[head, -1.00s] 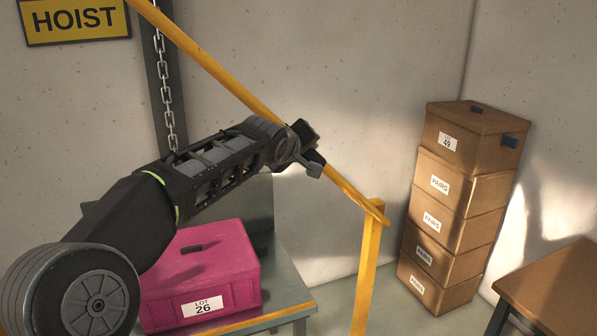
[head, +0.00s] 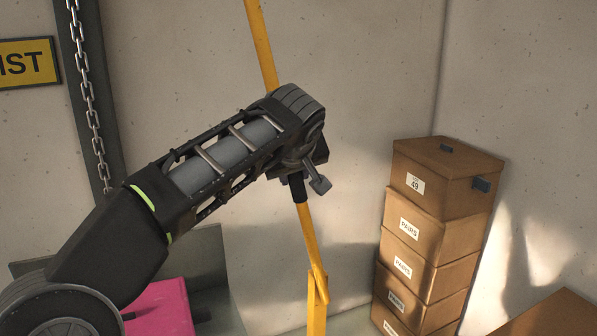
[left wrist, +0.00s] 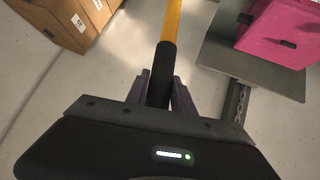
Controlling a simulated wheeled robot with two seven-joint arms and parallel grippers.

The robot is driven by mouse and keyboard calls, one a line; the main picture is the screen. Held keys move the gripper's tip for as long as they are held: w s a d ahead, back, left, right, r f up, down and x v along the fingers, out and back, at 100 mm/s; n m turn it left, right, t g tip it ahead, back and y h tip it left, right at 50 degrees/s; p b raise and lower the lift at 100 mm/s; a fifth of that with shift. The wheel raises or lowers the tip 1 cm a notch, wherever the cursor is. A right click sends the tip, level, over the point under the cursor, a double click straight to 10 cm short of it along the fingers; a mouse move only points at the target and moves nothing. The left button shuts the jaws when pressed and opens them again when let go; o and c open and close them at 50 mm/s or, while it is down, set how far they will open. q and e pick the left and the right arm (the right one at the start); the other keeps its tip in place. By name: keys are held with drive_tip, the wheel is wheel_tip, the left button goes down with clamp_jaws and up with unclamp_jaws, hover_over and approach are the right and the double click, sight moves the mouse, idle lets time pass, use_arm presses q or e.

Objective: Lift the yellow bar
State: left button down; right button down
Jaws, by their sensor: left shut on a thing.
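The yellow bar (head: 312,240) runs steeply from the top of the head view down to a yellow post (head: 316,303), where its lower end meets the post's top. It also shows in the left wrist view (left wrist: 172,22), with a black grip section (left wrist: 161,72) between my fingers. My left gripper (head: 298,186) is shut on the bar at this black section; in the head view my wrist hides part of the hold. The bar's upper end is out of view. My right gripper is not in view.
A stack of brown boxes (head: 428,232) stands right of the post. A brown table (head: 555,318) is at the lower right. A pink case (head: 165,310) sits at the lower left, beside a grey column with a chain (head: 88,100). A HOIST sign (head: 28,64) is on the wall.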

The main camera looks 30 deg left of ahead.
use_arm(q)
drive_tip(key=shift+d+f, duration=0.1)
drive_tip(key=shift+f, duration=0.05)
drive_tip(key=c, duration=1.1)
unclamp_jaws()
drive_tip(key=shift+s, duration=0.1)
drive_tip(key=b+v, duration=0.1)
drive_tip(key=v, duration=0.6)
drive_tip(key=shift+s+r, duration=0.2)
drive_tip(key=shift+r, duration=0.15)
drive_tip(key=shift+d, duration=0.1)
